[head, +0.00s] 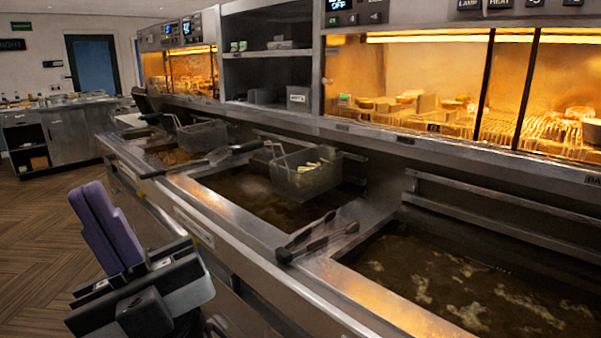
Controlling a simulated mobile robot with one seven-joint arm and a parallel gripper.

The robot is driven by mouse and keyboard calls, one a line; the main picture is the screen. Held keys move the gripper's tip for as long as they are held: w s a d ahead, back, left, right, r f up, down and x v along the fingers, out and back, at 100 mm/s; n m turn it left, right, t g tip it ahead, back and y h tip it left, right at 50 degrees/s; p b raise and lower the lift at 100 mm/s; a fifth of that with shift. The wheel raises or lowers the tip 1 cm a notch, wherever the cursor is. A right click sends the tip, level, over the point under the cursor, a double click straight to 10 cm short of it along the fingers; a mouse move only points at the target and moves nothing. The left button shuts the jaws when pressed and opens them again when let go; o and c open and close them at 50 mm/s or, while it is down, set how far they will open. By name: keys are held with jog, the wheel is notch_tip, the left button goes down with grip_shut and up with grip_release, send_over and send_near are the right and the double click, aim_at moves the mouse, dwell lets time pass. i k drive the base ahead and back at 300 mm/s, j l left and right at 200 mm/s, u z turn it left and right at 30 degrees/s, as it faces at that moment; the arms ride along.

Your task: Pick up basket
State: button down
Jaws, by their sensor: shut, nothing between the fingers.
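A wire fryer basket (306,176) with pale food pieces in it hangs over the middle oil vat. A second basket (203,136) sits farther back, over the far vat. A long black-gripped handle (195,164) lies across the range front near them; I cannot tell which basket it belongs to. My gripper (93,190) is at the lower left, over the floor side of the range. Its purple fingers are together, shut and empty, pointing up. It is apart from both baskets.
Dark tong-like tools (318,237) lie across the divider before the near oil vat (460,285), where food bits float. A lit warming cabinet (420,85) stands behind the range. The wooden floor (45,240) is clear at the left.

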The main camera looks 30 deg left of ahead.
aim_at(302, 175)
jog(key=i+j+z, duration=0.1)
jog(key=j, duration=0.95)
jog(key=i+j+z, duration=0.1)
jog(key=i+j, duration=0.15)
jog(key=j, duration=0.8)
jog(key=i+j+z, duration=0.1)
jog(key=j, duration=1)
jog(key=j+z, duration=0.1)
jog(key=j, duration=1)
jog(key=j+z, duration=0.25)
jog(key=j, duration=0.15)
jog(key=k+j+z, duration=0.2)
jog(key=j, duration=0.2)
jog(key=j+z, duration=0.25)
jog(key=j, duration=0.15)
